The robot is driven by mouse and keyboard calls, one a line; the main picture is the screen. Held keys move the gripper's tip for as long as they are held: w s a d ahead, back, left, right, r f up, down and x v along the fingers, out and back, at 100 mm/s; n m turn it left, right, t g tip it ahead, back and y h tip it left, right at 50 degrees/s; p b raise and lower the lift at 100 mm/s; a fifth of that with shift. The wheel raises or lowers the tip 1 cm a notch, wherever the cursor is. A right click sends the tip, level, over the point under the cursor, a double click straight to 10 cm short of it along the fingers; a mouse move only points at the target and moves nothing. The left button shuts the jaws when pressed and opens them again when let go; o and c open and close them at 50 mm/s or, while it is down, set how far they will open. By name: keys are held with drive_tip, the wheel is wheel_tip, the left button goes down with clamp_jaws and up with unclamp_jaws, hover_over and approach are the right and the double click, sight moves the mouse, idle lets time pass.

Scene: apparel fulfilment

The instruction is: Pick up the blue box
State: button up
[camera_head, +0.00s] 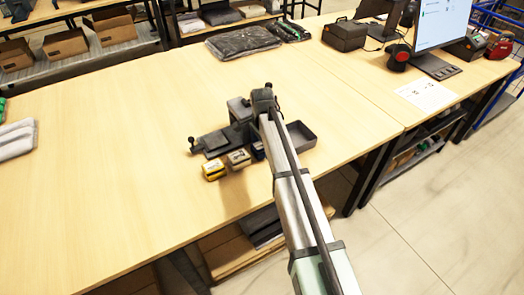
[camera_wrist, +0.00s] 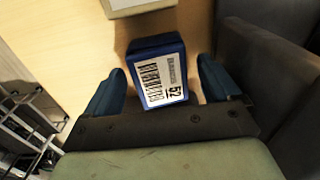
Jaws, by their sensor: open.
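The blue box (camera_wrist: 146,62) lies on the table with its white barcode label, marked 52, facing the wrist camera. In the wrist view my gripper (camera_wrist: 160,68) is open, with one dark blue finger on each side of the box. Gaps show between the box and both fingers, wider on the right. In the head view only a small part of the blue box (camera_head: 258,150) shows beside my arm. My arm covers much of that spot, and the fingers cannot be made out there.
A whitish box (camera_head: 239,158) and a yellow box (camera_head: 214,170) stand left of the blue box. A dark tray (camera_head: 302,135) is on the right, and dark grey equipment (camera_head: 215,141) is close behind. The table's left part (camera_head: 110,150) is mostly clear.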

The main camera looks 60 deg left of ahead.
drive_tip(key=c, duration=1.2)
drive_tip(key=shift+r, duration=0.1)
